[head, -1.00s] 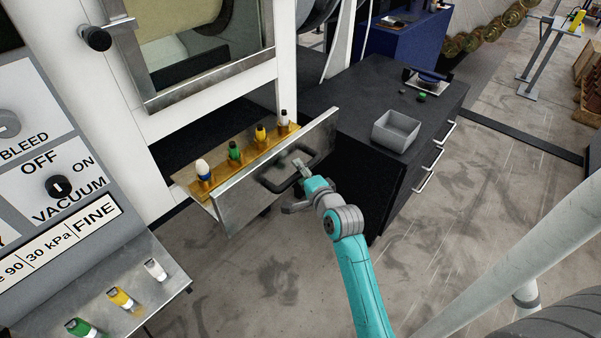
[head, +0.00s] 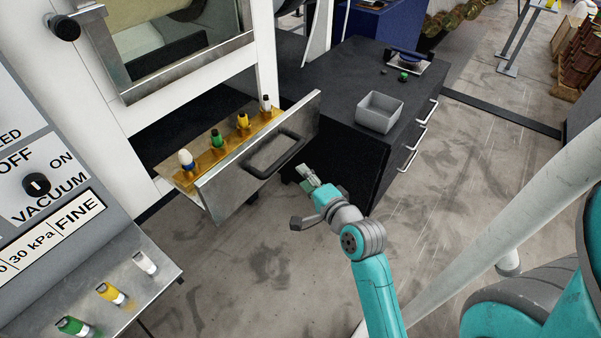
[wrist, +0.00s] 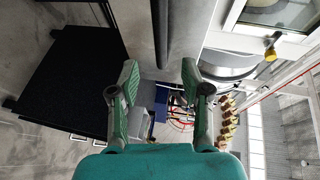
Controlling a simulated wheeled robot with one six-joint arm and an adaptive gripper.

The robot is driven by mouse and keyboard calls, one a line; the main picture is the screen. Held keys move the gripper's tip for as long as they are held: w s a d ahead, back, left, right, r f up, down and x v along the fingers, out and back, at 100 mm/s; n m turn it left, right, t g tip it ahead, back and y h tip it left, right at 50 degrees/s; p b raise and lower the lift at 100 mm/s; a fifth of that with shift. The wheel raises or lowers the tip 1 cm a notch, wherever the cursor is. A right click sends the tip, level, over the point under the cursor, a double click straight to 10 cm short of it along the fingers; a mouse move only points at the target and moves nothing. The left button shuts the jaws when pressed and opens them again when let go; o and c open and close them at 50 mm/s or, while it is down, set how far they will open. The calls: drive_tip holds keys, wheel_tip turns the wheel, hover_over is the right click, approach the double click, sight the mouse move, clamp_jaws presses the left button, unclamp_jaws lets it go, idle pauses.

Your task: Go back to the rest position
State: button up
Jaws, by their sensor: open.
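My gripper (head: 303,199) is open and empty in the head view, in the air just to the right of the pulled-out drawer's front (head: 262,158). It is apart from the drawer handle (head: 273,155). In the wrist view my gripper (wrist: 157,90) shows two spread green and grey fingers with nothing between them. The drawer handle (wrist: 163,35) shows in the wrist view as a dark bar beyond and above the fingertips. My teal arm reaches up from the bottom right of the head view.
The open drawer holds a brass rack (head: 212,160) with several coloured-capped spools. A black cabinet (head: 345,125) with a grey bin (head: 380,112) stands to the right. A sloped control panel (head: 60,230) is at left. Floor below the drawer is clear.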

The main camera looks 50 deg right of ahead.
drive_tip(key=shift+s+a, duration=0.1)
drive_tip(key=shift+s, duration=0.05)
idle(0.5)
drive_tip(key=s+a+f+n+y, duration=0.1)
drive_tip(key=s+a+f+n, duration=0.25)
drive_tip(key=s+a, duration=0.3)
drive_tip(key=s+a+f+n+y, duration=0.1)
drive_tip(key=s+a+f+n, duration=0.2)
drive_tip(key=s+a+n, duration=0.35)
drive_tip(key=s+a+r+n+y, duration=0.1)
drive_tip(key=s+a+n, duration=0.4)
drive_tip(key=s, duration=0.2)
drive_tip(key=s+a+r+n+y, duration=0.2)
drive_tip(key=s+a+n, duration=0.3)
drive_tip(key=s, duration=0.3)
drive_tip(key=shift+n+y, duration=0.3)
drive_tip(key=shift+n, duration=0.3)
